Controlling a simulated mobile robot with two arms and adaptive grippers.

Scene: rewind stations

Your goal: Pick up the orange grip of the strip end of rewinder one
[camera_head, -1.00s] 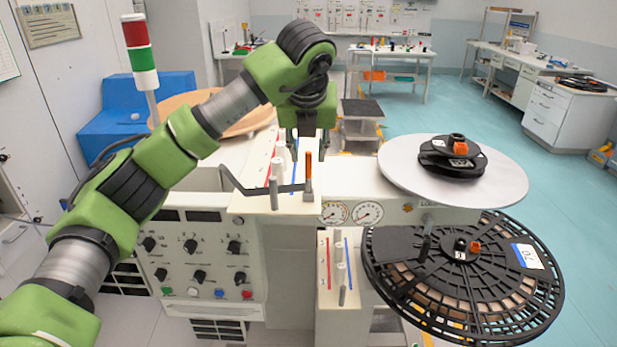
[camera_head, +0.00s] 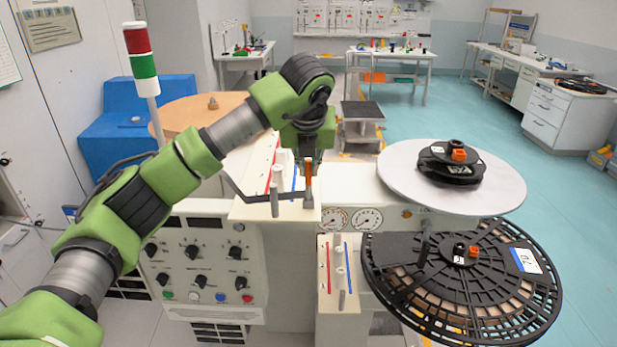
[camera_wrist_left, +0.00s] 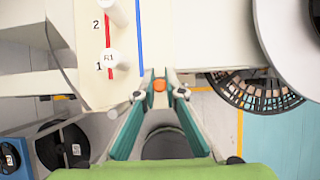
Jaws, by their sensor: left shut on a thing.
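The orange grip (camera_head: 308,170) stands upright near the front right corner of the cream top of the rewinder station, at the end of a thin dark strip (camera_head: 247,196). My left gripper (camera_head: 307,162) comes down from above and is shut on the orange grip. In the left wrist view the orange grip (camera_wrist_left: 159,86) sits between the fingertips of the left gripper (camera_wrist_left: 161,91). My right gripper is not in view.
A black reel on a grey disc (camera_head: 395,180) is at the right, with a large slotted black reel (camera_head: 450,300) below it. A control panel (camera_head: 205,265) is at the front left. A red and green signal lamp (camera_head: 140,55) stands behind my left arm.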

